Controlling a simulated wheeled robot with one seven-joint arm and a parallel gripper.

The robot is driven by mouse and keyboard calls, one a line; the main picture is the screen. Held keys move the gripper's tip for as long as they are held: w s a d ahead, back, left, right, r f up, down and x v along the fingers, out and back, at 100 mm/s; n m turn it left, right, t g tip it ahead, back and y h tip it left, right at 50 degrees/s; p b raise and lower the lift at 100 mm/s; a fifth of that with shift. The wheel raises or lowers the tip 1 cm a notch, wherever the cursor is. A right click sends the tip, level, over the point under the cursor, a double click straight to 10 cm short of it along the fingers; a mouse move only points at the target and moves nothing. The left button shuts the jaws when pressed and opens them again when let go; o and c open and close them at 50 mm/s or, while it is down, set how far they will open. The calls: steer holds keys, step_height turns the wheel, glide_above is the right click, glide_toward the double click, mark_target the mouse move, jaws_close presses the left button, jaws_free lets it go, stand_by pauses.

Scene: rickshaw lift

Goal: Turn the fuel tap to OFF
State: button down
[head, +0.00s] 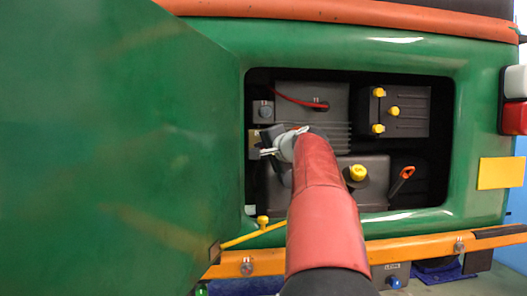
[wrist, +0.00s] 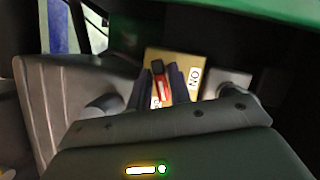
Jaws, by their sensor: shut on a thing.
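In the wrist view the fuel tap's red lever (wrist: 161,92) stands between the two dark fingers of my gripper (wrist: 159,86), which is shut on it. The lever has a dark end and lies in front of a yellowish plate (wrist: 154,53). A white label (wrist: 194,78) on the plate, right of the lever, appears to read ON, turned in the picture. Any OFF mark is hidden. In the head view my gripper (head: 268,146) reaches into the left side of the engine bay. The tap is hidden there behind the gripper and arm.
The open green cover (head: 110,140) fills the left of the head view. A yellow prop rod (head: 252,234) stands beside the bay's lower left edge. Inside are a battery (head: 408,112) with yellow caps, a yellow filler cap (head: 358,173) and an orange dipstick handle (head: 407,172).

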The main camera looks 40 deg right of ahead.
steer(key=m+b, duration=0.1)
steer(key=m, duration=0.1)
steer(key=m+t+b, duration=0.1)
steer(key=b, duration=0.1)
steer(key=shift+f+m+t, duration=0.15)
steer(key=shift+m+t, duration=0.15)
steer(key=shift+m, duration=0.1)
steer(key=c, duration=1.4)
jaws_free()
steer(key=shift+c, duration=0.2)
steer(key=shift+s, duration=0.1)
steer(key=s+a+b, duration=0.1)
steer(key=s+b, duration=0.1)
steer(key=s, duration=0.5)
steer(key=shift+s, duration=0.3)
